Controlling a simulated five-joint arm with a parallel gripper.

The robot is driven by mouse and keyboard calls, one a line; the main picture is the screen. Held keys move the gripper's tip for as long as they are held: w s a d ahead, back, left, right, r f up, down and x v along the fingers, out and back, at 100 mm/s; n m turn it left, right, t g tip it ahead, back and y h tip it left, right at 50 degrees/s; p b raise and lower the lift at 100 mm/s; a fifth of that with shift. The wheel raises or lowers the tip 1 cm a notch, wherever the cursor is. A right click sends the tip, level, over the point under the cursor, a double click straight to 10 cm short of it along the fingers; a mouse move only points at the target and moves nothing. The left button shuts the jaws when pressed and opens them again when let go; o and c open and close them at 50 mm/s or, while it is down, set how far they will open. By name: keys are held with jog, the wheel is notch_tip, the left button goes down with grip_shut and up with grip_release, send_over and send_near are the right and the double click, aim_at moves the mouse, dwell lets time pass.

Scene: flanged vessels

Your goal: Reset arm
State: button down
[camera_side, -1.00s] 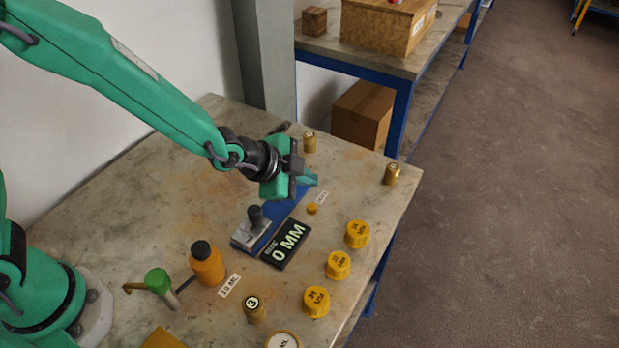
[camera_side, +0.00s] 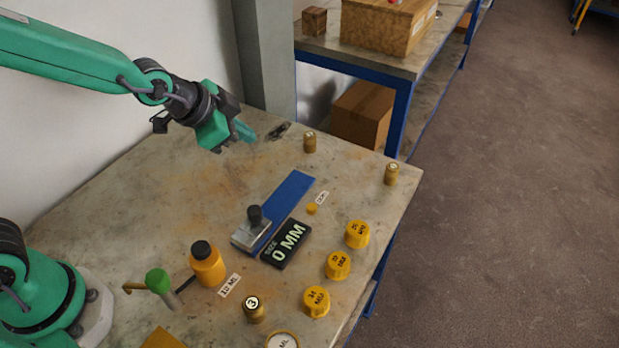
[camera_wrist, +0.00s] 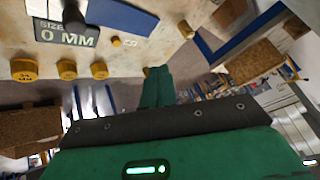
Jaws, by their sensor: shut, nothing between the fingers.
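My green arm is raised over the back of the workbench in the side view. My gripper (camera_side: 244,131) hangs above the table near the back edge, shut and empty. In the wrist view its green fingertips (camera_wrist: 157,73) lie together with nothing between them. The blue slide gauge (camera_side: 285,205) with its grey block and black knob lies on the table, in front of my gripper and apart from it. Its display (camera_side: 287,244) reads 0 MM.
Several yellow caps (camera_side: 338,265) stand along the right side. An orange bottle (camera_side: 207,264) and a green-topped item (camera_side: 158,281) stand front left. Brass pieces (camera_side: 310,142) stand at the back right and front. A small dark item (camera_side: 279,130) lies near the back edge.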

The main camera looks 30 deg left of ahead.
jog(key=s+a+r+n+g+y, duration=0.1)
jog(key=s+a+r+n, duration=0.2)
jog(key=s+a, duration=0.3)
jog(key=s+a+r+n+y, duration=0.1)
jog(key=s+a+r+n, duration=0.3)
jog(key=s, duration=0.7)
jog(key=a+n, duration=0.2)
jog(key=a, duration=0.1)
jog(key=shift+s+r+g, duration=0.15)
jog(key=shift+s+g, duration=0.25)
